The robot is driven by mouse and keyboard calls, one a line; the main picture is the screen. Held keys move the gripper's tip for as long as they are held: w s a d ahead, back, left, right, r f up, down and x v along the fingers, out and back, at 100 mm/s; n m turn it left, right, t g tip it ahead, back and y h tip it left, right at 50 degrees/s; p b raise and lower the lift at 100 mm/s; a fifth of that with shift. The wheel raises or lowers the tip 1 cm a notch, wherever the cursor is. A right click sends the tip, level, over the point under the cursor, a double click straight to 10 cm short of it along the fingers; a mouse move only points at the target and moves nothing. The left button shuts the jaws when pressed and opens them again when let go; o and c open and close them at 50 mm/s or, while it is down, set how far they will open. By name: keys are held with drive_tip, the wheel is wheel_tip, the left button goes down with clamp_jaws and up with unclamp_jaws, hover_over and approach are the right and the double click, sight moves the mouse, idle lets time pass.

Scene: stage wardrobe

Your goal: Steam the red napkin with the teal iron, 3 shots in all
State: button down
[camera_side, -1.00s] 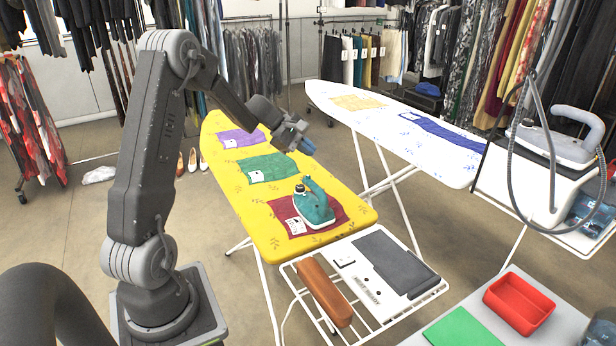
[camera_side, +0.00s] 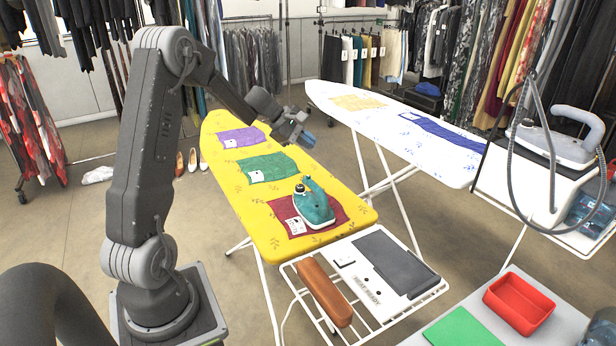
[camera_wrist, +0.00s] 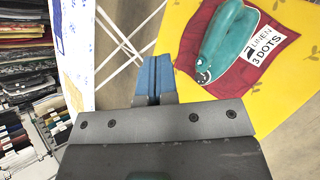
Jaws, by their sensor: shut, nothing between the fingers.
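The red napkin (camera_side: 341,212) lies flat near the front end of the yellow ironing board (camera_side: 268,238). The teal iron (camera_side: 314,206) rests on the napkin. A white label (camera_side: 295,226) beside the iron reads "LINEN 3 DOTS" in the wrist view (camera_wrist: 268,46). My gripper (camera_side: 307,138) is above the board, up and behind the iron, apart from it. Its blue fingers (camera_wrist: 156,78) are shut together with nothing between them. In the wrist view the iron (camera_wrist: 228,40) and napkin (camera_wrist: 240,78) lie beyond the fingers to the right.
Green (camera_side: 267,168) and purple (camera_side: 237,137) napkins lie farther back on the yellow board. A white board (camera_side: 400,150) with yellow and blue cloths stands to the right. A wire rack (camera_side: 395,312) with a dark pad adjoins the front end. A grey iron (camera_side: 560,146) stands at right.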

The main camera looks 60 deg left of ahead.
sight(307, 177)
drive_tip(key=shift+f, duration=3.6)
drive_tip(key=shift+f, duration=0.1)
drive_tip(key=shift+f, duration=0.35)
drive_tip(key=shift+f, duration=0.45)
drive_tip(key=shift+r, duration=0.9)
drive_tip(key=shift+r, duration=2.55)
